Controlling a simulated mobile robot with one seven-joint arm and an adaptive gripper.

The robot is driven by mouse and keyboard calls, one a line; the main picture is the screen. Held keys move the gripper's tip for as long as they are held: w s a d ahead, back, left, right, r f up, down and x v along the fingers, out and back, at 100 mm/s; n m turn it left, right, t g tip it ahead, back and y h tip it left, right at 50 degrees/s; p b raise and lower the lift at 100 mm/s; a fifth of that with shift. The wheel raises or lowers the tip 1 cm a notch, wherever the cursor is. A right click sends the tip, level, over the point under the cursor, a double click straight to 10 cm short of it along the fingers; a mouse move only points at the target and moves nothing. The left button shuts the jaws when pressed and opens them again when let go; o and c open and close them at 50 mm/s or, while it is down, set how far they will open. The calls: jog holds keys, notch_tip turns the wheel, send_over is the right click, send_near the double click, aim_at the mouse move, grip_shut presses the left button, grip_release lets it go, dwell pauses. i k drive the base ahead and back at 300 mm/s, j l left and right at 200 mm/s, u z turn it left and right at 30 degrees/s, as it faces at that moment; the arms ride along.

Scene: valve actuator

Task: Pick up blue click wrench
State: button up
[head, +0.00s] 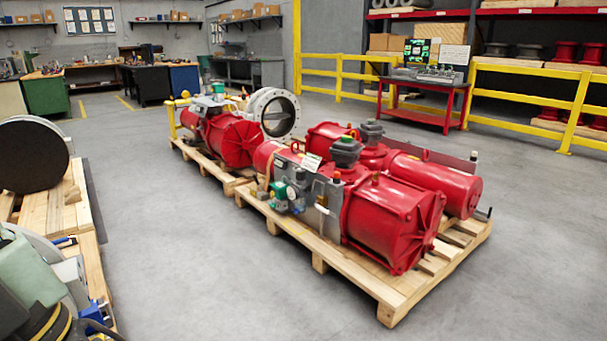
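I cannot make out a blue click wrench for certain in the head view. A small blue part (65,241) shows at the lower left, beside a grey-green housing, and a larger blue part (92,313) shows below it near the bottom edge. Both are partly hidden, and I cannot tell what either is. My gripper is not in view, so its state does not show.
Red valve actuators (395,215) lie on wooden pallets (385,300) in the middle. A left pallet (90,265) carries a dark round part (32,155). Grey floor (190,270) is clear between. A red cart (425,103) stands behind, near yellow railings (520,90).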

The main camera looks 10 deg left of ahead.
aim_at(63, 240)
jog(key=i+l+z, duration=0.1)
jog(key=i, duration=0.3)
jog(key=i+l, duration=0.2)
jog(key=i, duration=0.2)
jog(key=i+l+z, duration=0.15)
jog(key=i, duration=0.25)
jog(key=i+j+u, duration=0.15)
jog(key=i+u, duration=0.15)
jog(key=u, duration=0.15)
jog(key=i+u, duration=0.25)
jog(key=u, duration=0.2)
jog(key=i+u, duration=0.4)
jog(key=i+j+u, duration=0.1)
jog(key=i+u, duration=0.55)
jog(key=i+l+u, duration=0.1)
jog(key=i+u, duration=0.55)
jog(key=i, duration=0.2)
jog(key=i+l+u, duration=0.3)
jog(key=i, duration=0.2)
jog(key=j, duration=0.1)
